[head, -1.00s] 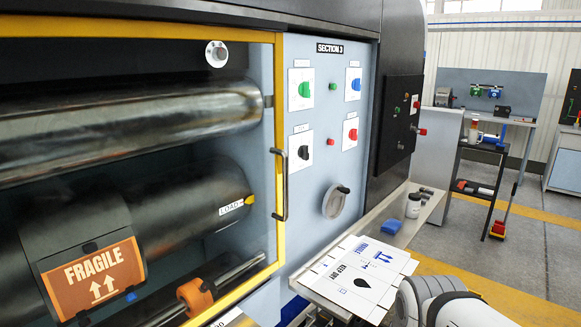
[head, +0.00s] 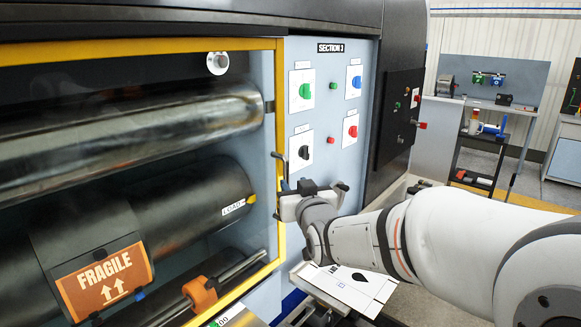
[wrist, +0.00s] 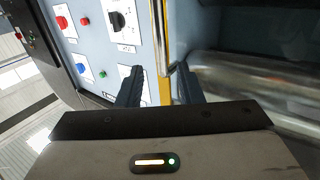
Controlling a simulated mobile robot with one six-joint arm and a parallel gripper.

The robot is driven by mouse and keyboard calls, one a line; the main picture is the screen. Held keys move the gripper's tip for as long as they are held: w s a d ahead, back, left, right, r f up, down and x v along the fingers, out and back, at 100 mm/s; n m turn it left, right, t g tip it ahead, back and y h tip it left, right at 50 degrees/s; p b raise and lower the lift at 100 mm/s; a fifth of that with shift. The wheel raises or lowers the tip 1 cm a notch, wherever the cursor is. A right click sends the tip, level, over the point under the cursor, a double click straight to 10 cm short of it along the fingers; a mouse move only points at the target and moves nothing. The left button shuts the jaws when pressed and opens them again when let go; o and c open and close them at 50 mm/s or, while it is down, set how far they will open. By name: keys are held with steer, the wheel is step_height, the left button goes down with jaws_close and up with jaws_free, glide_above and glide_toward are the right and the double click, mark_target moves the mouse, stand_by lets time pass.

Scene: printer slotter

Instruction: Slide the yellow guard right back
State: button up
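The yellow guard is a clear panel in a yellow frame (head: 280,110), in front of the large rollers in the head view. Its dark upright handle (head: 279,155) is on the right edge, partly hidden by my gripper. My gripper (head: 294,184) is at the handle, in front of the guard's right edge. In the wrist view, my gripper (wrist: 160,88) is open, with its two dark fingers apart. The yellow frame edge (wrist: 166,88) shows between the fingers. I cannot tell whether the fingers touch the handle.
A blue-grey control panel (head: 325,75) with coloured knobs is just right of the guard. A dark box (head: 400,115) juts out further right. A roller with a FRAGILE label (head: 107,282) lies behind the guard. A white printed sheet (head: 350,285) lies below my arm.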

mark_target(287, 172)
steer(key=shift+w+a+r+p, duration=0.25)
steer(key=shift+w+a+p, duration=0.1)
steer(key=shift+w, duration=0.3)
steer(key=p+x, duration=0.2)
steer(key=x, duration=0.4)
steer(key=shift+w, duration=0.25)
jaws_close()
